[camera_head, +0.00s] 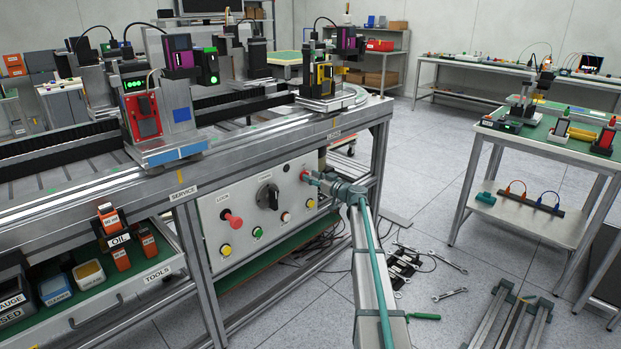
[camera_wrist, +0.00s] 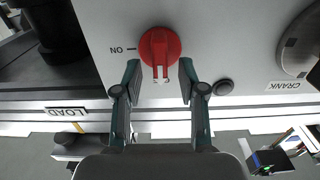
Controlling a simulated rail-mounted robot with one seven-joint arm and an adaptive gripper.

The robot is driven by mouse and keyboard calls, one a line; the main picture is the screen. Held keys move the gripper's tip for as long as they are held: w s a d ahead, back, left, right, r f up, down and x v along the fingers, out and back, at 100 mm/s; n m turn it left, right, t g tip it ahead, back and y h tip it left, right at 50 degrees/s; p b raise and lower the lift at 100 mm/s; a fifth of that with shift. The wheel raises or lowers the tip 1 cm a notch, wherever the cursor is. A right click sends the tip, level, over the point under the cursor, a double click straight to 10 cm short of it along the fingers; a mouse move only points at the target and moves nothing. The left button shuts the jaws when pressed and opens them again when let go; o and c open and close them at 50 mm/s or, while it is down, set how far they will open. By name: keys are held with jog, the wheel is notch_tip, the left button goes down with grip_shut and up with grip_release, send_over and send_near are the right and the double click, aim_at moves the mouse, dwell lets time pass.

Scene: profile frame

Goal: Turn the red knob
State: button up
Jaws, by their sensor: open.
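The red knob (camera_wrist: 160,46) is a round dial with a raised grip bar on a light panel, seen at upper middle in the wrist view. A short label and a tick mark sit at its left. My gripper (camera_wrist: 160,76) is open, with one fingertip at each lower side of the knob. A gap shows on both sides of the grip bar, and I cannot tell whether the fingertips touch the dial. In the head view the knob (camera_head: 304,174) shows only as a bit of red at the panel's right end, mostly hidden by my gripper (camera_head: 312,178).
The panel (camera_head: 214,240) also carries a red pull-shaped knob (camera_head: 233,220), a black crank dial (camera_head: 267,196) and several small buttons. A bench frame stands above it. An open tool drawer (camera_head: 150,288) is at left. Wrenches (camera_head: 449,294) lie on the floor at right.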

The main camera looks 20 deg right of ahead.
jog(key=shift+w+a, duration=0.25)
jog(key=shift+w, duration=0.3)
grip_shut()
jog(key=shift+m+b, duration=0.3)
jog(key=shift+w+d+f+m, duration=0.1)
jog(key=shift+d+f+m, duration=0.1)
jog(key=shift+m, duration=2.7)
jog(key=shift+d+f+m, duration=0.15)
jog(key=shift+f+m, duration=0.05)
jog(key=shift+m, duration=2.7)
jog(key=shift+w+d+f+m, duration=0.1)
jog(key=shift+d+f+m, duration=0.1)
jog(key=shift+m, duration=2.7)
